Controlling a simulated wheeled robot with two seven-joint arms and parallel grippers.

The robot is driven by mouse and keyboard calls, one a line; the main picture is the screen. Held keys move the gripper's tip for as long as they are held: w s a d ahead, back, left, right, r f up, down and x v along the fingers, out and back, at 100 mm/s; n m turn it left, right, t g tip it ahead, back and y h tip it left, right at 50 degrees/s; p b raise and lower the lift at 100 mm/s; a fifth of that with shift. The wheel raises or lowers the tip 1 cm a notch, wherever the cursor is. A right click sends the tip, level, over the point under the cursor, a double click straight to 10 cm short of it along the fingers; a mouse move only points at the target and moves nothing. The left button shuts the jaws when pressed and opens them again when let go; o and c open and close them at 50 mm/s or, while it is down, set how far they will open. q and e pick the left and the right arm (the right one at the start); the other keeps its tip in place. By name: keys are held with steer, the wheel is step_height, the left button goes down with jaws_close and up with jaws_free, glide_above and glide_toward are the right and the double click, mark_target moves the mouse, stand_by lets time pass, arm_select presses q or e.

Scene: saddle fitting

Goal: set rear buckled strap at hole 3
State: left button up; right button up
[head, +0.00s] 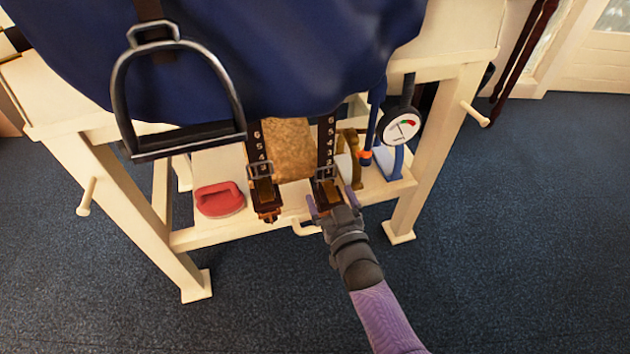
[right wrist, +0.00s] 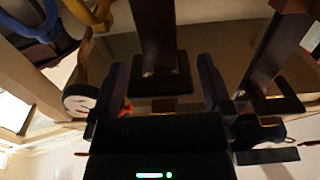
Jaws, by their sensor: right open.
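Two dark numbered straps hang below the blue saddle flap (head: 290,60): a left strap (head: 256,140) and a right strap (head: 327,135), each with white hole numbers. A metal buckle (head: 260,171) sits on the left one and another buckle (head: 326,173) on the right one, both near the low numbers. The exact hole at each is too small to tell. My right gripper (head: 325,203) is open at the lower end of the right strap, just below its buckle. In the right wrist view, a strap end (right wrist: 160,82) hangs between the two spread fingers. My left gripper is out of view.
A stirrup (head: 120,90) hangs at the left. A dial gauge (head: 402,125) hangs at the right. A red handled pad (head: 219,199) and blue item (head: 391,163) rest on the stand's low shelf (head: 200,236). Pegs stick out from the legs. Floor in front is clear.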

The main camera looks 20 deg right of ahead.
steer(key=shift+w, duration=0.45)
steer(key=shift+s, duration=0.1)
jaws_close()
